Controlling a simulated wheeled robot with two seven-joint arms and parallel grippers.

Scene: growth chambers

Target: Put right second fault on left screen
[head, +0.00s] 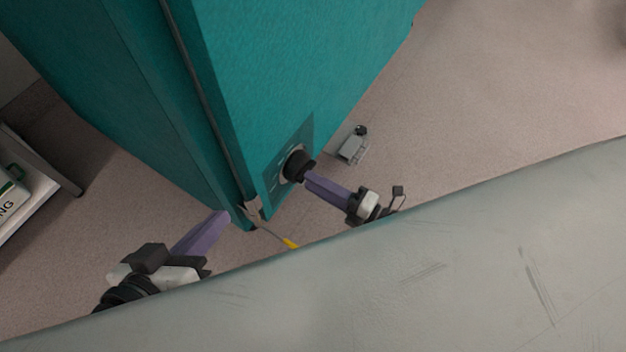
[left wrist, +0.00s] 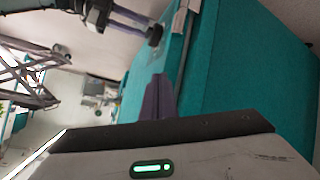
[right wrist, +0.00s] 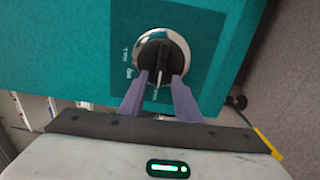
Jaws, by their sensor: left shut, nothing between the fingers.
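A black rotary knob (head: 297,165) with a silver ring sits on a dark panel (head: 272,193) low on a teal cabinet (head: 285,75). The knob fills the middle of the right wrist view (right wrist: 161,52), with small white labels beside it. My right gripper (head: 308,178) is at the knob; in the right wrist view its purple fingers (right wrist: 160,78) stand apart, one on each side of the knob's bar. I cannot tell whether they touch it. My left gripper (head: 226,215) is shut and empty, left of the cabinet's lower corner. No screen can be made out.
A metal latch (head: 252,208) and a yellow-tipped rod (head: 290,243) are at the cabinet's lower corner. A small grey box (head: 352,147) is beyond the knob. A white table (head: 25,215) with a labelled box stands at the left. Pinkish floor (head: 480,90) is clear at right.

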